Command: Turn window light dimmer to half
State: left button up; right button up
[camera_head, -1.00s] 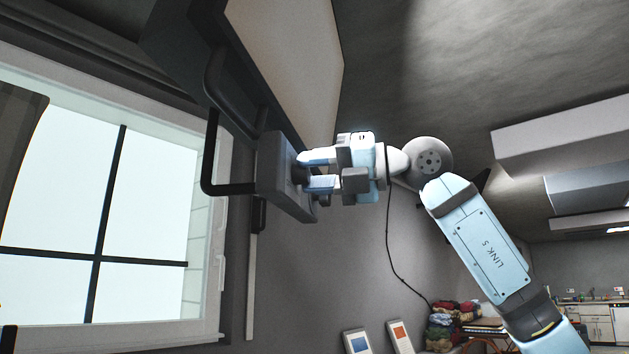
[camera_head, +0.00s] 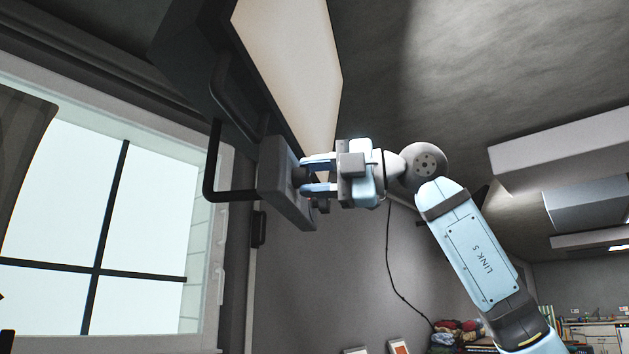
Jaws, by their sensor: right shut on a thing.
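The window light (camera_head: 288,55) is a large flat panel with a dark frame at the top middle, and its face glows a warm pale colour. A grey dimmer box (camera_head: 277,190) hangs below it on a black bracket. My right gripper (camera_head: 309,176) reaches in from the right and is shut on the dark dimmer knob (camera_head: 301,177) on the box's right face. The fingers hide much of the knob, and I cannot read any marking on it. My left gripper is not in view.
A bright window (camera_head: 95,215) with dark bars fills the left. A black cable (camera_head: 388,245) hangs along the grey wall behind my right arm. Folded cloths (camera_head: 458,332) and white cabinets (camera_head: 600,335) show far off at the lower right.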

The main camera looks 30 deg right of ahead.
jog(key=shift+m, duration=0.3)
jog(key=o, duration=0.9)
jog(key=shift+s+d, duration=0.35)
jog(key=shift+d, duration=0.05)
jog(key=b+v, duration=0.1)
jog(key=v, duration=1.1)
jog(key=shift+s+d+b, duration=0.25)
jog(key=shift+s+b, duration=0.05)
jog(key=shift+b, duration=0.1)
